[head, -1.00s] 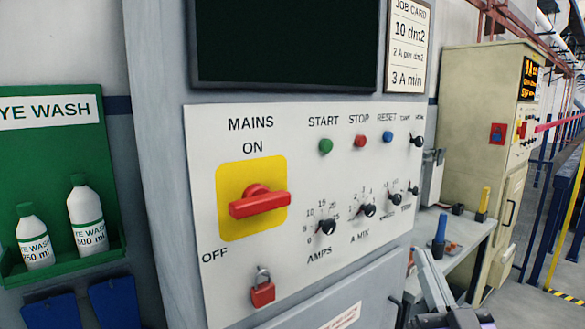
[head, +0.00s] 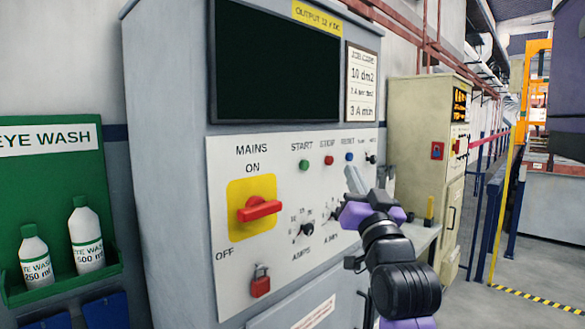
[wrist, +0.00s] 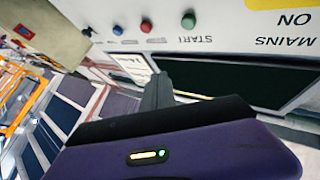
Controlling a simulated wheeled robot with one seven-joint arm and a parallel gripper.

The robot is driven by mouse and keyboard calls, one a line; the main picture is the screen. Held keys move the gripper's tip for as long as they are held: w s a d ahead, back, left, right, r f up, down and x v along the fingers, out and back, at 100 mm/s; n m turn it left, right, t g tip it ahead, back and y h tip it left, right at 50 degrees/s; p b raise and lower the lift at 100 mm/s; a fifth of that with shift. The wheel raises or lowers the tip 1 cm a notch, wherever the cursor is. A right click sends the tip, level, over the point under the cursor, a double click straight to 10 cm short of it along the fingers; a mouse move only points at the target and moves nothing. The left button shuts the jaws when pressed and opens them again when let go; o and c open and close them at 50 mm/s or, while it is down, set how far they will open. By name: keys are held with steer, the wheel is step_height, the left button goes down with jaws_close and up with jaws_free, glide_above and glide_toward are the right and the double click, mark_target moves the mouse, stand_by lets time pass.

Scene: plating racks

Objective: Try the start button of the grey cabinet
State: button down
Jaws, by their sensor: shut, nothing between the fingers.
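The grey cabinet (head: 165,170) stands in the middle of the head view with a white control panel (head: 225,165). Its green start button (head: 304,165) is under the word START, left of a red button (head: 329,160). The red mains handle (head: 259,209) lies roughly level on a yellow plate. My gripper (head: 354,178) is shut and empty, in front of the panel, to the right of and slightly below the start button in the picture. The wrist view shows the panel upside down, with the start button (wrist: 188,20) beyond the fingertips (wrist: 158,85) and apart from them.
The cabinet's screen (head: 270,65) is dark. A red padlock (head: 260,281) hangs low on the panel. Several black knobs, including the amps knob (head: 307,230), sit near my arm. A green eye wash station (head: 105,180) is at left, a beige cabinet (head: 410,115) at right.

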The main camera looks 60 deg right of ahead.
mark_target(305, 165)
steer(key=shift+w+a, duration=0.1)
steer(key=shift+a, duration=0.05)
steer(key=w+d+b, duration=0.1)
steer(key=w+d, duration=0.1)
steer(key=w, duration=0.6)
steer(key=shift+w, duration=0.25)
steer(key=shift+w+d+b, duration=0.1)
steer(key=shift+w+b, duration=0.05)
steer(key=shift+b, duration=0.15)
stand_by(1.9)
steer(key=shift+w, duration=0.25)
steer(key=shift+w+d, duration=0.2)
steer(key=shift+w, duration=0.3)
stand_by(1.0)
steer(key=shift+s, duration=0.1)
steer(key=shift+s+a, duration=0.2)
steer(key=shift+s, duration=0.6)
